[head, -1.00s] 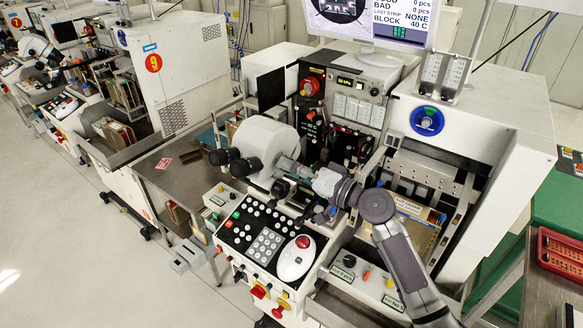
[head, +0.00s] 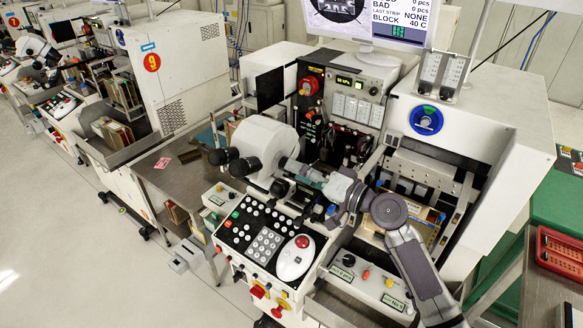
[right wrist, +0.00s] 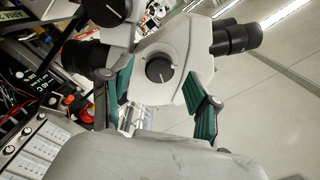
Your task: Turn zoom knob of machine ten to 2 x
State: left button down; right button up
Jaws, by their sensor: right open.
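The white microscope (head: 268,145) with black eyepieces (head: 236,162) stands on the machine in the middle of the head view. In the right wrist view, a round dark knob (right wrist: 159,70) with a light pointer line sits on the microscope's white side. A second dark knob (right wrist: 105,10) is at the top edge. I cannot read any scale beside them. My right gripper (head: 293,168) is at the microscope's right side. In the wrist view its green-padded fingers (right wrist: 157,76) are open, one on each side of the first knob in the picture. I see no clear contact. My left gripper is not in view.
A control panel (head: 262,232) with several buttons and a white mouse-like device (head: 296,257) lies below the microscope. A monitor (head: 375,20) stands behind. A white housing (head: 470,120) is to the right. Another machine marked 9 (head: 152,62) stands left.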

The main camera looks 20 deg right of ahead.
jog(key=v, duration=0.9)
jog(key=shift+s, duration=0.15)
jog(key=shift+d, duration=0.1)
